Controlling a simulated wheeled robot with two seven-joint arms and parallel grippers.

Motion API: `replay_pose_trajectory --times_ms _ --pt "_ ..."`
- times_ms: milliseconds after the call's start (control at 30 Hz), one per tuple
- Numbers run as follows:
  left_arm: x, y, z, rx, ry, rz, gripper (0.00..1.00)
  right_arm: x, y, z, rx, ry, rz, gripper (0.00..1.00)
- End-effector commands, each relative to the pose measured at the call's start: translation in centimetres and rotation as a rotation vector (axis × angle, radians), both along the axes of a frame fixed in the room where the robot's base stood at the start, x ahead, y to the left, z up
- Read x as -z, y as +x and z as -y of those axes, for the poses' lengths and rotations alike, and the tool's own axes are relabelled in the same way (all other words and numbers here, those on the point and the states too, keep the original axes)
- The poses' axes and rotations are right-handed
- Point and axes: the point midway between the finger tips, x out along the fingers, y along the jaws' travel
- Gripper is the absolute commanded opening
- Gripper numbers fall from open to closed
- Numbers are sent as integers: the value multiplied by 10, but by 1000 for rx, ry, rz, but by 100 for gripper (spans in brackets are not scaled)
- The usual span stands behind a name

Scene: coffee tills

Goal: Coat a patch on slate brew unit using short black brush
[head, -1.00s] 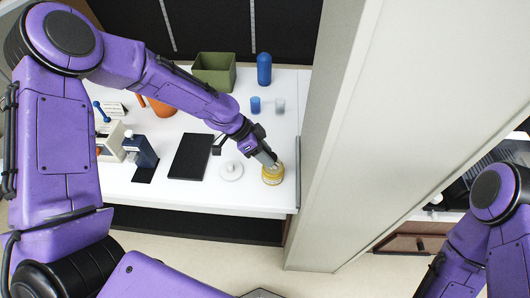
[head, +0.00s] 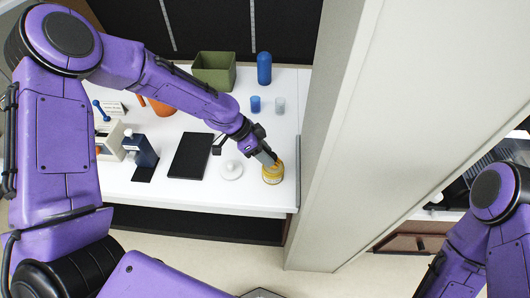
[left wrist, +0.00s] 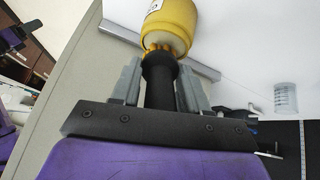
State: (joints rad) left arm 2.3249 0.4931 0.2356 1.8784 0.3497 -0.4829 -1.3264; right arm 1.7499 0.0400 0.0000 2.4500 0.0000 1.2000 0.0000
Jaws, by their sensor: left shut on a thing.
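My left gripper (head: 270,161) is shut on the short black brush (left wrist: 160,82), whose dark handle stands between the two grey fingers in the left wrist view. The brush's far end meets a yellow jar (head: 273,176), also seen in the left wrist view (left wrist: 170,25); its tip is hidden, and I cannot tell how deep it reaches. The slate brew unit appears to be the dark blue-grey machine (head: 146,154) at the left of the white counter, well apart from the gripper. My right arm shows at the right edge, but its gripper is out of view.
The white counter (head: 205,199) also holds a white round lid-like piece (head: 231,170), a black flat slab (head: 190,156), a green bin (head: 214,71), a blue bottle (head: 264,68) and small cups. A pale wall (head: 345,140) stands close right of the jar.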

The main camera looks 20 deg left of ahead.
Motion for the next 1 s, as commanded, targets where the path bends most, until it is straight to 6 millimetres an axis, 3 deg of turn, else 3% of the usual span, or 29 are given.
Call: replay_pose_trajectory --times_ms 267,1000 --pt "-1 -1 0 1 1 -3 14 -2 0 0 0 0 0 43" --pt "-71 0 0 0 -1 -1 14 -62 0 0 0 0 0 43"
